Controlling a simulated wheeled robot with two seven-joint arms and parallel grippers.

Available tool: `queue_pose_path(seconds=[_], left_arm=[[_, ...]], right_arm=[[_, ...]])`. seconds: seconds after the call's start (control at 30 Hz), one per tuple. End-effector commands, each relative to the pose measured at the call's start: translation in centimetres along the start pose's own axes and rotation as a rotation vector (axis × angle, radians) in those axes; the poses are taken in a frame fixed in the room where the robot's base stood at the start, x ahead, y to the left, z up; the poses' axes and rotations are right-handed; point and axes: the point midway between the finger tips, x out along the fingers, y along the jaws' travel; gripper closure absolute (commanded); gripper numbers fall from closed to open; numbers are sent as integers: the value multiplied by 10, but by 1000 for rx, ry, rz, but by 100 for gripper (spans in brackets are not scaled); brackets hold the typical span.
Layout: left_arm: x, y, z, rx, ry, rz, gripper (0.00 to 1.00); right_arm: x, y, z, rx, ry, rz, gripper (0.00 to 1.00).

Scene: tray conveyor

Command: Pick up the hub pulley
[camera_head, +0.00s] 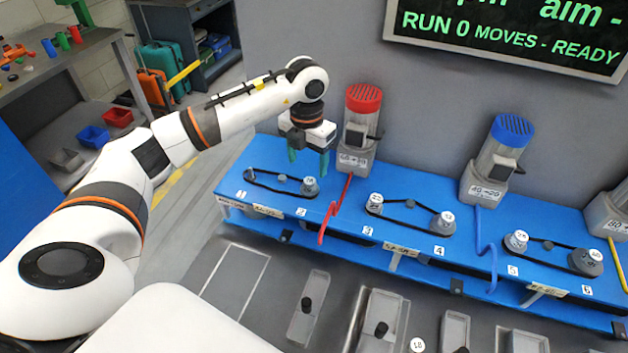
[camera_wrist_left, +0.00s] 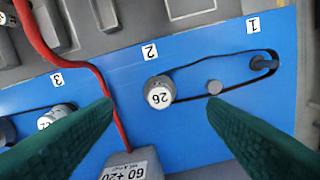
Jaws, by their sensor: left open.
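Several grey pulleys with white caps sit on the blue bench (camera_head: 425,190); none is marked as the hub pulley, so I cannot tell which it is. A capped pulley marked 26 (camera_wrist_left: 159,93) stands at station 2 with a black belt around it; it also shows in the head view (camera_head: 310,187). The belt runs to a small dark shaft (camera_wrist_left: 264,63) at station 1, past a small grey post (camera_wrist_left: 214,87). My left gripper (camera_head: 308,160) is open and empty above stations 1 and 2, its green fingers pointing down. My right gripper is out of view.
A red-topped motor (camera_head: 363,98) stands close right of my left gripper, with a red cable (camera_head: 336,207) down the bench front. A blue-topped motor (camera_head: 512,128) stands farther right. Grey trays with dark pegs (camera_head: 308,305) lie in front.

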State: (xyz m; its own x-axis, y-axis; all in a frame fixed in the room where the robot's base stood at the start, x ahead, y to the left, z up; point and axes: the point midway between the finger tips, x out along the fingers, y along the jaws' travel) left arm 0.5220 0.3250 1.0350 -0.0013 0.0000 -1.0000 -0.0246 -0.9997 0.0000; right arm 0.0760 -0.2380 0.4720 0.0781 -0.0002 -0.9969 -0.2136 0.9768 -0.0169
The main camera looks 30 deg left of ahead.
Motion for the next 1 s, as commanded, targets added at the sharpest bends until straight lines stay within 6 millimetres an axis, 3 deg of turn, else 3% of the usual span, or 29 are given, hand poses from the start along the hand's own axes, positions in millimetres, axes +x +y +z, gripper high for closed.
queue_pose_path(seconds=[0.13,0.37,0.53,0.7,0.97,1.0], left_arm=[[22,0,0,1,-3,0,33],[39,1,-2,1,-2,0,33],[63,1,-7,0,-5,1,33],[84,1,-7,2,-2,0,33],[87,0,-7,2,1,0,33],[87,0,-7,2,0,0,40]], right_arm=[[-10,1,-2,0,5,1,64],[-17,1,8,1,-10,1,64],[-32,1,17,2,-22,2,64],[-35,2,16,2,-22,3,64],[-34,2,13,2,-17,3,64],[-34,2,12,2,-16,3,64]])
